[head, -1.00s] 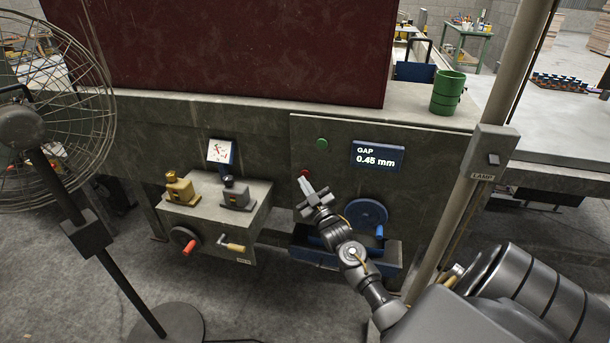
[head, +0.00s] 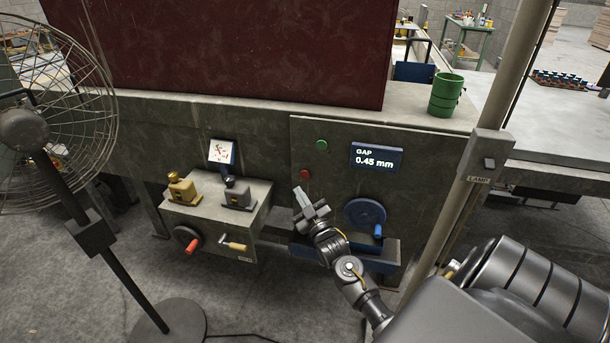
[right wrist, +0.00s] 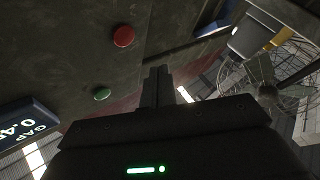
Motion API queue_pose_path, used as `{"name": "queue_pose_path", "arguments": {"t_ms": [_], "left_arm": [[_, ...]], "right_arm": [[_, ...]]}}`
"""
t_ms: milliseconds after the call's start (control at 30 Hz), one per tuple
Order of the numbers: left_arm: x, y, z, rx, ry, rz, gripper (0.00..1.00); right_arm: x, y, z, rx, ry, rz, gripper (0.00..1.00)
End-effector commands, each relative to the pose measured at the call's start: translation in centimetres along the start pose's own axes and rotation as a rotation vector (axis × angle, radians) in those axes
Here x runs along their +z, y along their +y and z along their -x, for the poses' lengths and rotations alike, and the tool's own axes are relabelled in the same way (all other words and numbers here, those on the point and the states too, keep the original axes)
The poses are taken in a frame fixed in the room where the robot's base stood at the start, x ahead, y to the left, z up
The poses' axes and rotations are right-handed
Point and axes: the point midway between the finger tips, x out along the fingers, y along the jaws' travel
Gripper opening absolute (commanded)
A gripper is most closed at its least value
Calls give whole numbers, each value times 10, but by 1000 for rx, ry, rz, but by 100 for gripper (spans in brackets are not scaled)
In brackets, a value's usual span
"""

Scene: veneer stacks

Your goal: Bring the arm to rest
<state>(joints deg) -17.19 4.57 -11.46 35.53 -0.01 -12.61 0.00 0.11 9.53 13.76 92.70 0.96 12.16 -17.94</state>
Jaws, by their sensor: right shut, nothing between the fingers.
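My right gripper (head: 301,195) is shut and empty. In the head view it points up and to the left in front of the machine's control panel (head: 420,195), left of the blue handwheel (head: 365,212) and just below the red button (head: 305,174). In the right wrist view its shut fingers (right wrist: 157,85) stand in the middle, with the red button (right wrist: 123,36) and green button (right wrist: 102,94) to their left. I cannot tell whether the fingertips touch the panel. My left gripper is not in view.
A display (head: 377,157) reads GAP 0.45 mm. A grey box with a red-handled crank (head: 240,247) stands left of the gripper. A wire fan (head: 55,130) stands at the left. A lamp post (head: 487,150) rises at the right, near my arm. A green mug (head: 446,95) stands on the ledge.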

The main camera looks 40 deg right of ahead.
Motion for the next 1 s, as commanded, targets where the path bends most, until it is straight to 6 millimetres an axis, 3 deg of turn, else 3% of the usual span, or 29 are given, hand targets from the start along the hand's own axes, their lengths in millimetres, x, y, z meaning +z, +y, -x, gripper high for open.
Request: {"name": "queue_pose_path", "arguments": {"t_ms": [667,767,867,1000], "left_arm": [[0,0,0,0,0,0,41],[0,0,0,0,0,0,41],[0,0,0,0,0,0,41],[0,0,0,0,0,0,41]], "right_arm": [[2,0,0,-4,-11,-20,0],[28,-12,5,-33,-93,-63,0],[74,-43,22,-96,-227,-112,0],[150,-103,80,-214,-466,-168,0]]}}
